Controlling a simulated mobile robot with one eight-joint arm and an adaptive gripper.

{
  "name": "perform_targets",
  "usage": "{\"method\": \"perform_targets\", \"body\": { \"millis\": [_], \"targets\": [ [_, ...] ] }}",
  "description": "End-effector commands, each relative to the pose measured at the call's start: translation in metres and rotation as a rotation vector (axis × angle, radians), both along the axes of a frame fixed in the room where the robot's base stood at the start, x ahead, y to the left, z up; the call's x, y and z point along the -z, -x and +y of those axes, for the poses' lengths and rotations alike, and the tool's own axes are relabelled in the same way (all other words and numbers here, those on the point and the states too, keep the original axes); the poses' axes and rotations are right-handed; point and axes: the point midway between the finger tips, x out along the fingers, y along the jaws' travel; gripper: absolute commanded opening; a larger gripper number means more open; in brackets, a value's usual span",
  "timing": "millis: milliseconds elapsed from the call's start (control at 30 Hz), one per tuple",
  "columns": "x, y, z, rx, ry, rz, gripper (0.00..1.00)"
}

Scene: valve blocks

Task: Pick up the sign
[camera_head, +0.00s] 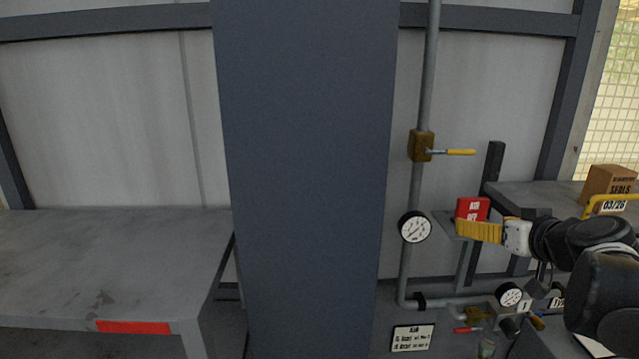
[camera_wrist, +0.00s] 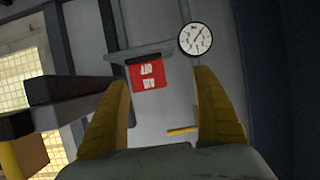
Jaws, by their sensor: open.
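The red sign (camera_head: 472,208) with white lettering stands on a small grey shelf (camera_head: 446,224) at the right. My gripper (camera_head: 460,229) reaches in from the right, its yellow fingers just below the sign in the picture and overlapping its lower edge. In the wrist view the sign (camera_wrist: 150,74) shows upside down, beyond the fingertips and nearer the left finger. My gripper (camera_wrist: 163,78) is open there, with nothing held between its fingers. I cannot tell the exact gap from fingertips to sign.
A round gauge (camera_head: 414,227) on the vertical pipe is close left of the shelf. A yellow-handled valve (camera_head: 422,146) is above. A grey bench (camera_head: 540,194) with a cardboard box (camera_head: 608,184) stands right. A white placard (camera_head: 412,338) is low down. The left table (camera_head: 110,255) is bare.

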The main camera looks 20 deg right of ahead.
Motion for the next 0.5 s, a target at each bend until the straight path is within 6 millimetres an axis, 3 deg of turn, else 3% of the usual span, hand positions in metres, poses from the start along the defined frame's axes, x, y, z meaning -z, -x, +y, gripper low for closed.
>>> {"method": "perform_targets", "body": {
  "millis": [33, 133, 500],
  "targets": [
    [-0.004, 0.003, -0.015, 0.020, 0.011, -0.017, 0.78],
    [-0.009, 0.003, -0.028, 0.035, 0.027, -0.034, 0.78],
    [0.006, -0.042, -0.040, 0.034, 0.030, -0.037, 0.78]
  ]
}}
